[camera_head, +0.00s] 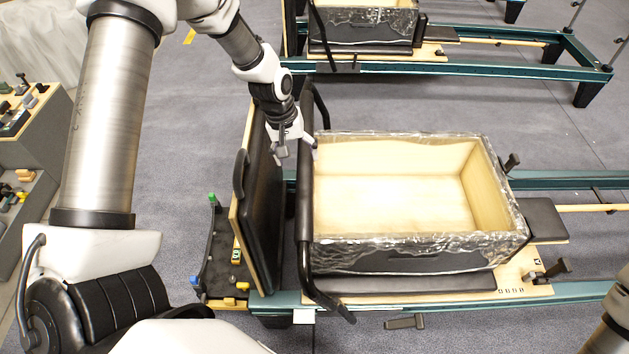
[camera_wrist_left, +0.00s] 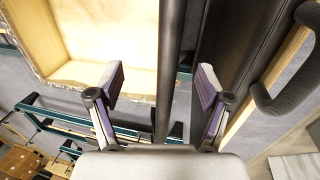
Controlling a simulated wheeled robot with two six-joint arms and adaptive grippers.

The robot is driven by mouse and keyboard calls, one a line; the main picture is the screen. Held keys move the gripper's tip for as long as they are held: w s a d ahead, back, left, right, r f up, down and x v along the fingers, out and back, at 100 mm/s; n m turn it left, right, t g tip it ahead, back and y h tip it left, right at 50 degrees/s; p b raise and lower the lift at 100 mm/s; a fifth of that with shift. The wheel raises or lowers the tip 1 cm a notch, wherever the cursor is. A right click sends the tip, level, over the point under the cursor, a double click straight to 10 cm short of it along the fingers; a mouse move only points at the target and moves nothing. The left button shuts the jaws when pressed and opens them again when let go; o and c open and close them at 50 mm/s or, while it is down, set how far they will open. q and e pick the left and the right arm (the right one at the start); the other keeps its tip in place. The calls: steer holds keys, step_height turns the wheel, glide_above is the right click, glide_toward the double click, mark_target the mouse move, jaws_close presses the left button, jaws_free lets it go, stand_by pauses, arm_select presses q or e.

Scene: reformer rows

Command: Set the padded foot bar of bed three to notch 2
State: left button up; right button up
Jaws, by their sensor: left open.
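The padded foot bar (camera_head: 305,215) is a black bar across the left end of the nearer reformer bed, with curved ends near and far. It stands beside the open box. In the left wrist view the foot bar (camera_wrist_left: 168,75) runs between the two spread fingers of my left gripper (camera_wrist_left: 160,83), apparently without being gripped. In the head view my left gripper (camera_head: 296,148) is at the bar's far half, pointing down, open. I cannot make out the bar's notches or which one it rests in. My right gripper is out of view.
An upright black padded board (camera_head: 262,210) with a handle stands close left of the bar. A wooden box (camera_head: 490,185) wrapped in clear film sits right of it on the bed. Another bed (camera_head: 470,68) stands behind. A cluttered grey bench (camera_head: 40,140) is at left.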

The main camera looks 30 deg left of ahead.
arm_select(q)
step_height(320, 180, down, 4)
steer(key=b, duration=0.9)
glide_above(302, 196)
steer(key=a, duration=0.1)
steer(key=f, duration=0.6)
steer(key=shift+s+f, duration=0.25)
steer(key=shift+w+f, duration=0.2)
steer(key=shift+f, duration=0.25)
steer(key=f, duration=0.2)
steer(key=d+f, duration=0.1)
steer(key=f, duration=0.1)
steer(key=f+b, duration=0.1)
steer(key=f, duration=0.1)
steer(key=shift+w+d+f, duration=0.15)
steer(key=shift+w+f, duration=0.15)
steer(key=shift+s, duration=0.1)
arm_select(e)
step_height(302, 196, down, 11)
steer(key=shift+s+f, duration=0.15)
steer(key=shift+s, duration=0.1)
arm_select(q)
steer(key=shift+r, duration=0.1)
